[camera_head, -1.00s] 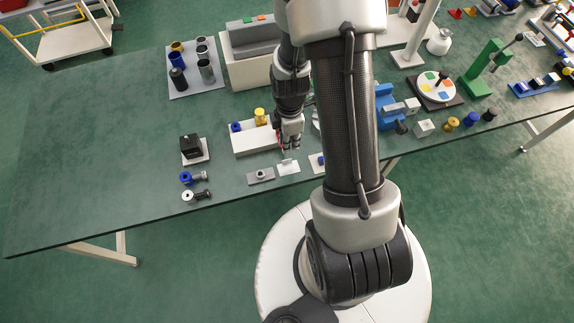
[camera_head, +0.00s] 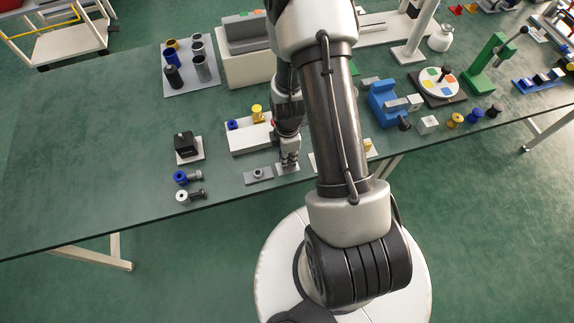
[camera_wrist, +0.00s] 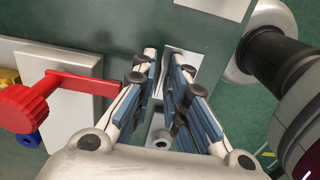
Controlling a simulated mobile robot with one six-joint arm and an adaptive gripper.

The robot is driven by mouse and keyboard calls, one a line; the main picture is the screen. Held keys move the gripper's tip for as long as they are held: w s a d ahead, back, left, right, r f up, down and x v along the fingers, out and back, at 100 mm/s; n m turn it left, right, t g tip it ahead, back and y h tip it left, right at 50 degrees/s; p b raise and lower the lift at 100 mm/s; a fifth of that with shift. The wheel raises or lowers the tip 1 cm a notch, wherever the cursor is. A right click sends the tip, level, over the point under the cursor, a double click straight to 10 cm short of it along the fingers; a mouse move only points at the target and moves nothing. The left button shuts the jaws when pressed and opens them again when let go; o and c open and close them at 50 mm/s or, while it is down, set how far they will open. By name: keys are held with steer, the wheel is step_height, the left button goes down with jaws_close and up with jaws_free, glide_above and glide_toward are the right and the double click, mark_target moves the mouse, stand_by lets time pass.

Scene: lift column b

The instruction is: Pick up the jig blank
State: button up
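A small light grey plate (camera_head: 288,170) with a thin raised part, which I take to be the jig blank, lies near the front edge of the green table. In the wrist view the plate (camera_wrist: 184,62) shows beyond my fingertips, and its thin raised part stands in the gap between them. My gripper (camera_head: 288,158) is low, directly over the plate, and hides much of it. In the wrist view my two blue-padded fingers (camera_wrist: 163,72) are apart, one on each side of the raised part. Contact with it cannot be made out.
A grey plate with a round boss (camera_head: 258,175) lies close on the left. A white block (camera_head: 248,140) stands behind, and a red handle (camera_wrist: 75,85) sticks out near my fingers. Two bolt-like parts (camera_head: 190,195) lie further left. The table's left part is clear.

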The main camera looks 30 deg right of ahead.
jaws_close()
steer(key=shift+r, duration=0.1)
stand_by(0.4)
